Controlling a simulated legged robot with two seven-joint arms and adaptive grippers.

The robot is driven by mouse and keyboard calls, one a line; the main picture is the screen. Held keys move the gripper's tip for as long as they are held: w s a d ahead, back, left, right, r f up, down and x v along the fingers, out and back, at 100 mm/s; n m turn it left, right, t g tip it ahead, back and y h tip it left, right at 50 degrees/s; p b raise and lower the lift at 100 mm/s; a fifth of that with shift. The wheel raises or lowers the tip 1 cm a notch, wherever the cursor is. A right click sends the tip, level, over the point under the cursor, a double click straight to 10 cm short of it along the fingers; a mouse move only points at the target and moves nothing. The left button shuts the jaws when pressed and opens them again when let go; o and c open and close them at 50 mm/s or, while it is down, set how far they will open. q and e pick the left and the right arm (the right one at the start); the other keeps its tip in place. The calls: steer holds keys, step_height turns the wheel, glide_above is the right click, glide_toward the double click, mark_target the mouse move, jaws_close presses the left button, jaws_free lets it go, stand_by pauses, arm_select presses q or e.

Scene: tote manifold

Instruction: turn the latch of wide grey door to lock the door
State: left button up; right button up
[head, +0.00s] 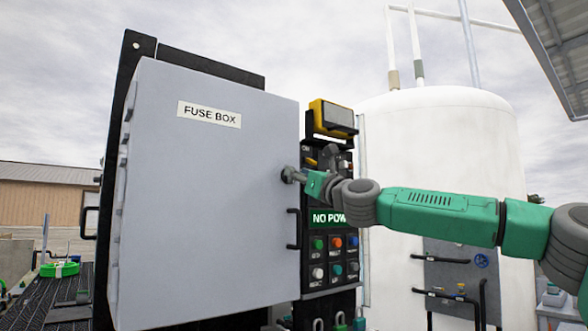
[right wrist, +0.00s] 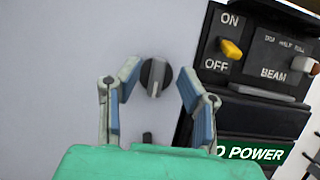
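The wide grey door (head: 205,215) carries a FUSE BOX label (head: 209,114) and looks shut, or nearly so, in the head view. Its latch, a round dark knob with a grey raised grip (right wrist: 156,77), sits near the door's right edge in the right wrist view. The grip stands about upright there. My right gripper (right wrist: 157,80) is open, one finger on each side of the latch, with gaps to it. My left gripper is not in view.
A black handle (head: 294,229) is below the gripper. A yellow ON/OFF switch (right wrist: 231,49) is close right. A white tank (head: 440,150) stands behind.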

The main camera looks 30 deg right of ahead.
steer(key=shift+x, duration=1.05)
jaws_close()
